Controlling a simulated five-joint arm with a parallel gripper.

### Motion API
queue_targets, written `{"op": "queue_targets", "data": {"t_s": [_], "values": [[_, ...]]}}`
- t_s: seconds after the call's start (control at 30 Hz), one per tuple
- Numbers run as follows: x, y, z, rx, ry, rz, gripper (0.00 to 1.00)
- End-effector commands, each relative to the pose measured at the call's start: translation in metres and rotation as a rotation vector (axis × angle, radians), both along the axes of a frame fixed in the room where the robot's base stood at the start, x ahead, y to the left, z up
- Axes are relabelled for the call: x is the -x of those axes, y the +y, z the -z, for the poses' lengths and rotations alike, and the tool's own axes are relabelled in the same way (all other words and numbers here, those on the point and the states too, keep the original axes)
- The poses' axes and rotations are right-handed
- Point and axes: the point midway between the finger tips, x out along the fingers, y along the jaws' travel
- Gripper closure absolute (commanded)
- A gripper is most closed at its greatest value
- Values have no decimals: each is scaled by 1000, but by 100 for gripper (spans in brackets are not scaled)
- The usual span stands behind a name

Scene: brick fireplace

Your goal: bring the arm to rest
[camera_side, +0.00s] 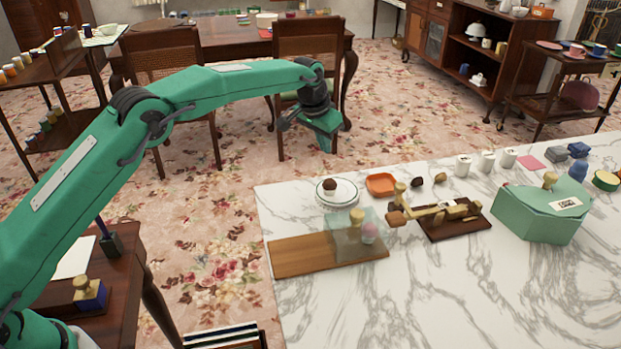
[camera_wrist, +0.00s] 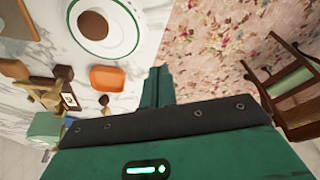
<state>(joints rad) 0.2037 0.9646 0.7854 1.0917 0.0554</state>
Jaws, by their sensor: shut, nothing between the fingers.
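My gripper (camera_side: 323,133) is at the end of the green arm, raised beyond the left back corner of the marble table (camera_side: 440,300), over the floral carpet. Its fingers point down and look closed together, with nothing between them. In the wrist view my gripper (camera_wrist: 160,82) shows as a narrow green shape, with the marble surface to its left and carpet to its right. The arm reaches up from the lower left and bends down at the wrist. My gripper touches nothing that I can see.
Near that corner stand a white plate (camera_side: 345,198) with a brown round thing, an orange dish (camera_side: 381,184), a wooden board (camera_side: 300,258) and a brass-coloured device (camera_side: 440,213). A green box (camera_side: 540,218) is at right. A wooden chair (camera_side: 308,45) stands behind my gripper.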

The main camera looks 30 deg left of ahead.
Motion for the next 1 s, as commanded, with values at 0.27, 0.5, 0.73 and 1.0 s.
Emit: {"op": "queue_targets", "data": {"t_s": [0.27,0.5,0.73,1.0], "values": [[0,0,-1,0,0,0,100],[3,3,-8,0,-2,-3,100],[19,14,-39,5,-15,-19,100],[58,37,-91,11,-37,-49,100]]}}
